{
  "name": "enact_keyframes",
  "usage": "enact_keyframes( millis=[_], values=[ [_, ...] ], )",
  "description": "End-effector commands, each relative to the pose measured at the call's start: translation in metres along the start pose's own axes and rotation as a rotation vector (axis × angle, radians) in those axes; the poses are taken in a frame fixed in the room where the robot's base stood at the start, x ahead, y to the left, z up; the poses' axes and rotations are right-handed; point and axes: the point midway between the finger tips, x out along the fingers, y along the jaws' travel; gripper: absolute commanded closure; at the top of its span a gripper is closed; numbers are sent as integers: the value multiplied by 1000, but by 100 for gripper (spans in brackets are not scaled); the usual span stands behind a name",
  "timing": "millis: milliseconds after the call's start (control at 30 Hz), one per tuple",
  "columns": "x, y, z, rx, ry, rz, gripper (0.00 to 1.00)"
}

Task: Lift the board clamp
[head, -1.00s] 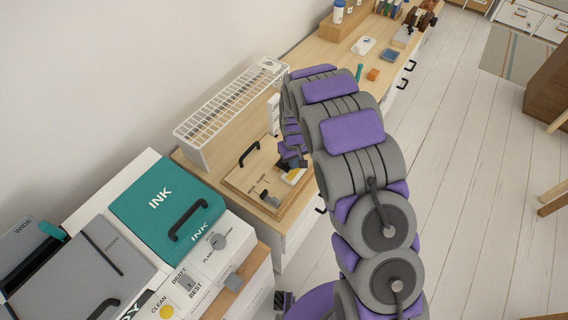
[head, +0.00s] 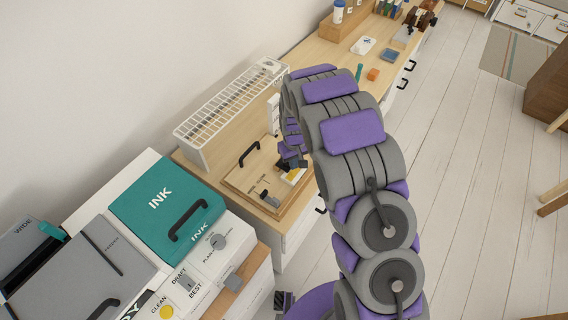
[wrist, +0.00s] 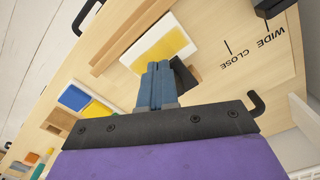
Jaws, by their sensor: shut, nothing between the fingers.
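A pale wooden board (head: 240,178) lies on the desk with a black handle (head: 249,153) on its wall side. A grey-and-dark fitting (head: 268,198) sits at the board's near end. The wrist view shows a dark block (wrist: 184,76) right behind my fingertips, beside the WIDE and CLOSE marks. I cannot tell for sure which of these parts is the board clamp. My gripper (wrist: 157,84) is shut and empty over the board, its fingers overlapping the dark block; contact is unclear. In the head view my gripper (head: 292,160) is partly hidden by my arm.
A white-and-yellow pad (wrist: 160,48) lies close by the fingertips. A white wire rack (head: 230,105) stands along the wall. The teal INK unit (head: 160,200) is at the near left. Small items, including an orange block (head: 373,74), lie farther along the desk.

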Motion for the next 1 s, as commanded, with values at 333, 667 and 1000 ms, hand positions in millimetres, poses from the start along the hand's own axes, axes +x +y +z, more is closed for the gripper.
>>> enact_keyframes(
  millis=[333,667,1000],
  values=[
    [0,0,0,0,1,0,100],
    [5,0,0,0,0,0,100],
    [14,0,0,0,0,0,100]
  ],
)
